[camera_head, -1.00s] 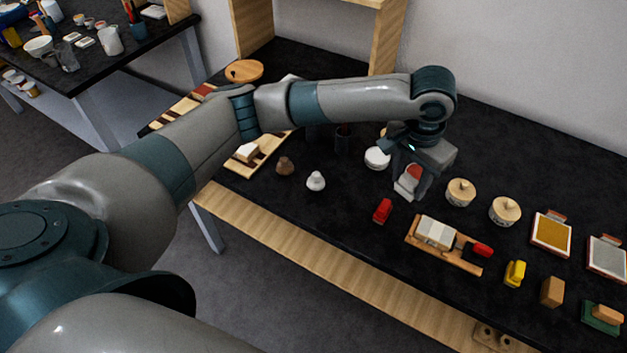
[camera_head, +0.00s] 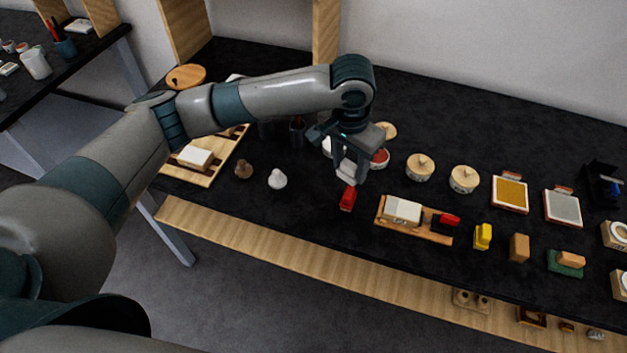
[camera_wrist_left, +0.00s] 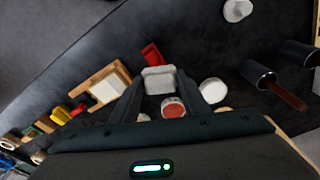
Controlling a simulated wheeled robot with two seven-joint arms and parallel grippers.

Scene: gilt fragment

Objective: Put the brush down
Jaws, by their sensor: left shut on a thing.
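My left gripper (camera_head: 357,172) is over the front half of the black table and points down. It is shut on a pale grey, flat, blocky piece, which I take to be the brush (camera_head: 347,168). In the left wrist view the brush (camera_wrist_left: 158,79) sits between the two dark fingertips (camera_wrist_left: 159,88), and its upper part shows as a light rectangle. A red object (camera_head: 347,198) lies just in front of it. I cannot tell whether the brush touches the table. My right gripper is in neither view.
A red-topped dish (camera_head: 380,158) stands right beside the gripper. A wooden board (camera_head: 417,232) with a white block lies to the right. Lidded jars (camera_head: 420,167) stand behind the board. A small white pot (camera_head: 277,179) stands to the left, with bare table between it and the red object.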

